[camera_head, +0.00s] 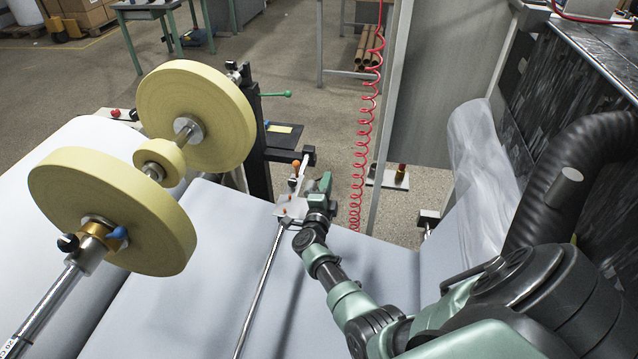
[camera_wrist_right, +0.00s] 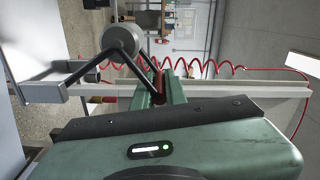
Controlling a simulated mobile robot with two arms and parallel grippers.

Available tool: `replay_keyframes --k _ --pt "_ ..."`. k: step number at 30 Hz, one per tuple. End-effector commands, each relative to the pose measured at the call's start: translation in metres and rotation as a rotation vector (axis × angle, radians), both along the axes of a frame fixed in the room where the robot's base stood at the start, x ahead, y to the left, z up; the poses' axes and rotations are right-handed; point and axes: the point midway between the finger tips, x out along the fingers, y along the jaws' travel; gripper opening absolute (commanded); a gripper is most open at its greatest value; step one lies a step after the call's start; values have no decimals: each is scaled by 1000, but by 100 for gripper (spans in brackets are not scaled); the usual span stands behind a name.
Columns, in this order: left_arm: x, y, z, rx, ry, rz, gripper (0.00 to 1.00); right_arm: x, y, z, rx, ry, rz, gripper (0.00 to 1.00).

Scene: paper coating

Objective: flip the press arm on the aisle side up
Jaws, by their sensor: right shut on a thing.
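My right gripper (camera_head: 322,186) is at the far end of the shiny rod, beside the dark upright post. Its green fingers (camera_wrist_right: 160,86) close on a small dark and red grip (camera_wrist_right: 159,78) in the wrist view. I take this for the handle of the aisle-side press arm. A black forked arm (camera_wrist_right: 122,50) with a grey roller (camera_wrist_right: 123,42) shows just beside the fingers. In the head view an orange-tipped lever (camera_head: 296,170) stands next to the gripper, and the gripper partly hides the press arm. My left gripper is out of view.
Two large yellow rolls (camera_head: 196,115) and a small one sit on a shaft at left. The shiny rod (camera_head: 258,290) runs along the white paper web (camera_head: 190,260). A coiled red hose (camera_head: 367,110) hangs behind the gripper. A black duct (camera_head: 570,165) is at right.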

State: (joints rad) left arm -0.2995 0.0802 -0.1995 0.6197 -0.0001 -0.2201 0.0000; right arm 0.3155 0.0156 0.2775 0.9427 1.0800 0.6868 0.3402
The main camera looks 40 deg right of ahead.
Motion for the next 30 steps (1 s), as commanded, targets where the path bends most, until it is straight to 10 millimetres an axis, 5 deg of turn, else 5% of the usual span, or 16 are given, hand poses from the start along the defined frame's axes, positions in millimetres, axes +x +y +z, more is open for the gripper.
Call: replay_keyframes --k 29,30 --pt "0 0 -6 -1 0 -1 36 -17 -15 -6 57 -65 -4 0" --pt "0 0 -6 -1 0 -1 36 -17 -15 -6 57 -65 -4 21"
